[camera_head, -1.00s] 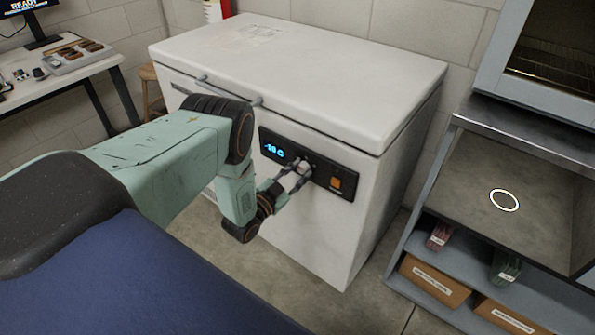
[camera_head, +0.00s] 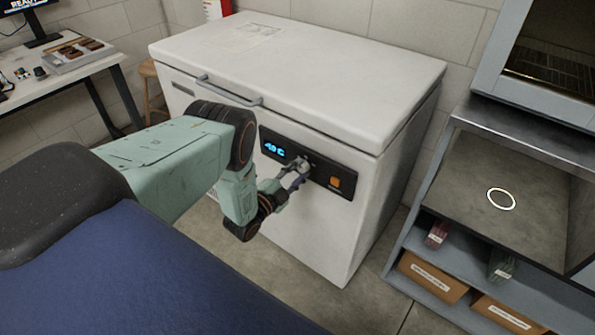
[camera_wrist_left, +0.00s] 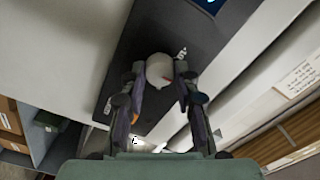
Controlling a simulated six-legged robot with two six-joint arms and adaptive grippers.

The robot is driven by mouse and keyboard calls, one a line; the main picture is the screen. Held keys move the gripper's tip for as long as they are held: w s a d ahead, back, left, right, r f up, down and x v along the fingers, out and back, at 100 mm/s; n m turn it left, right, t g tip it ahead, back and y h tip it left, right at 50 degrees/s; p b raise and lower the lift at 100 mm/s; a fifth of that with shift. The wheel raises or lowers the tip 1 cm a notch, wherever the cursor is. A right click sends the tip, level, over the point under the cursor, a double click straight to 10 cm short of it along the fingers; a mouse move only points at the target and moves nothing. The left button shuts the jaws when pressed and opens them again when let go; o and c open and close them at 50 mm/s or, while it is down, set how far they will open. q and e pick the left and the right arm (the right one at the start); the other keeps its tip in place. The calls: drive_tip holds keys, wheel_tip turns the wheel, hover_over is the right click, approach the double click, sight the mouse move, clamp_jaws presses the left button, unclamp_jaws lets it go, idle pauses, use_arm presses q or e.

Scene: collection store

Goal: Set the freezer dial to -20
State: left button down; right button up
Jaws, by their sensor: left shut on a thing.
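The white chest freezer (camera_head: 320,235) stands against the wall with its lid closed. Its black control panel (camera_head: 318,178) has a lit blue display (camera_head: 274,150); the digits are small and blurred, and I cannot read them surely. The pale round dial (camera_head: 304,161) sits right of the display, partly hidden by my left gripper (camera_head: 299,170). In the left wrist view the dial (camera_wrist_left: 159,70), with a small red mark at its edge, lies between the fingertips of my left gripper (camera_wrist_left: 160,76), which is shut on it. My right gripper is not in view.
An orange switch (camera_head: 336,182) is on the panel right of the dial. A handle bar (camera_head: 228,92) sticks out from the lid front. A grey shelf unit (camera_head: 480,225) with boxes stands right. A desk (camera_head: 70,75) is back left. Clear floor lies between freezer and shelf.

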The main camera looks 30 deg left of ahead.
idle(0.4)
use_arm(q)
drive_tip(key=c, duration=1)
unclamp_jaws()
drive_tip(key=s+a, duration=0.1)
drive_tip(key=s, duration=1.1)
